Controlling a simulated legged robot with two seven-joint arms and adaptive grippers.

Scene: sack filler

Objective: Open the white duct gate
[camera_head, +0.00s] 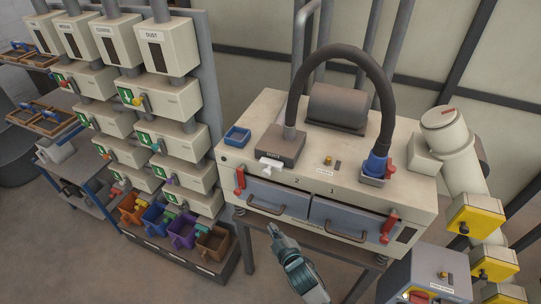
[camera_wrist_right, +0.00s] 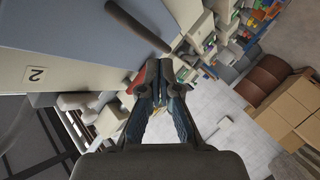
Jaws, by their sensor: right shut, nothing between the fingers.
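A small white handle (camera_head: 270,164) sticks out at the front of a grey box on top of the cream machine; it looks like the white duct gate, but I cannot tell for sure. The thick black hose rises from this box. My right gripper (camera_head: 275,232) is below and in front of the machine, apart from the white handle, with its fingers shut and empty. In the right wrist view its fingertips (camera_wrist_right: 160,75) meet in front of a red latch; I cannot tell whether they touch it. My left gripper is not in view.
The cream machine (camera_head: 235,150) has two grey drawers with dark bar handles and red latches. A white pipe with yellow boxes (camera_head: 474,220) stands at right. A rack of dispensers (camera_head: 150,100) and coloured bins (camera_head: 183,232) stand at left. Floor is free in front.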

